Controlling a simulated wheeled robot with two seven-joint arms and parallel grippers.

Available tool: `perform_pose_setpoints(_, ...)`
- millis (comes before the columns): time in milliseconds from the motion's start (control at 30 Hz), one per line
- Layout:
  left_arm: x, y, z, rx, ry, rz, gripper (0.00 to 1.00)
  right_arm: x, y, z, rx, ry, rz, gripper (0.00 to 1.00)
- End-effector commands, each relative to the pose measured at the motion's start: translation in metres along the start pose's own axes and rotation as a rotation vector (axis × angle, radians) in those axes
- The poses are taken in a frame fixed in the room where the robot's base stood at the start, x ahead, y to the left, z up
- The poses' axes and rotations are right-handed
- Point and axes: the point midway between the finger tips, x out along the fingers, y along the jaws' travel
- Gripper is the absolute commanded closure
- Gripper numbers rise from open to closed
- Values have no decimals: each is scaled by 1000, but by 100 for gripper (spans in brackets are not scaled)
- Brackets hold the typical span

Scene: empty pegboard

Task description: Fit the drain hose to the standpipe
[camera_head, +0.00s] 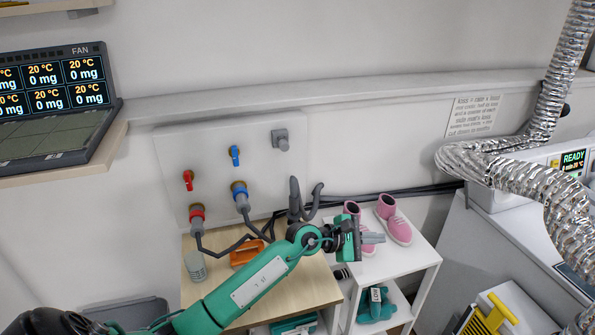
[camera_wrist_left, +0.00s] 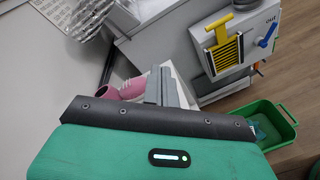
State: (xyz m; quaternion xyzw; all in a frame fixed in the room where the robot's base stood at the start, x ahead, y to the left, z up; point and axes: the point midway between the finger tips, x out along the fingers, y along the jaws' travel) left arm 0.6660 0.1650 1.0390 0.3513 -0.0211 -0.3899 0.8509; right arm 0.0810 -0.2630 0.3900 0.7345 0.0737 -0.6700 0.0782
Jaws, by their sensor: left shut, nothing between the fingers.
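A dark grey hook-shaped hose end (camera_head: 314,201), which looks like the drain hose, stands behind the wooden tabletop at the wall. A short upright grey pipe (camera_head: 294,194), perhaps the standpipe, is right beside it; I cannot tell whether the two are joined. My left gripper (camera_head: 374,238) is shut and empty, pointing right, to the right of and nearer than the hook. In the left wrist view its grey fingers (camera_wrist_left: 168,88) are together, with nothing between them. My arm hides part of the tabletop and hoses. My right gripper is not in view.
A wall panel (camera_head: 255,150) carries a red tap (camera_head: 188,180), a blue tap (camera_head: 234,155) and hose connections. Pink shoes (camera_head: 396,222) stand on a white shelf (camera_head: 420,258) close to my left gripper. A silver duct (camera_head: 490,165) hangs at the right.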

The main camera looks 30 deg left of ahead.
Motion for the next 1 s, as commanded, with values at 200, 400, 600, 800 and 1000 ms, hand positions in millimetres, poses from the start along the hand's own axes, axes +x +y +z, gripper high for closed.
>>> perform_pose_setpoints(200,10,10,7,262,124,-267,100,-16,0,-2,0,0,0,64)
perform_pose_setpoints(400,-5,29,-9,471,286,-493,100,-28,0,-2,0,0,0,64)
perform_pose_setpoints(600,-44,68,-34,636,493,-706,100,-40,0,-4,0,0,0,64)
perform_pose_setpoints(800,-103,122,-56,734,726,-900,100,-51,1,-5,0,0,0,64)
perform_pose_setpoints(1000,-153,160,-67,757,894,-1029,100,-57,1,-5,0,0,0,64)
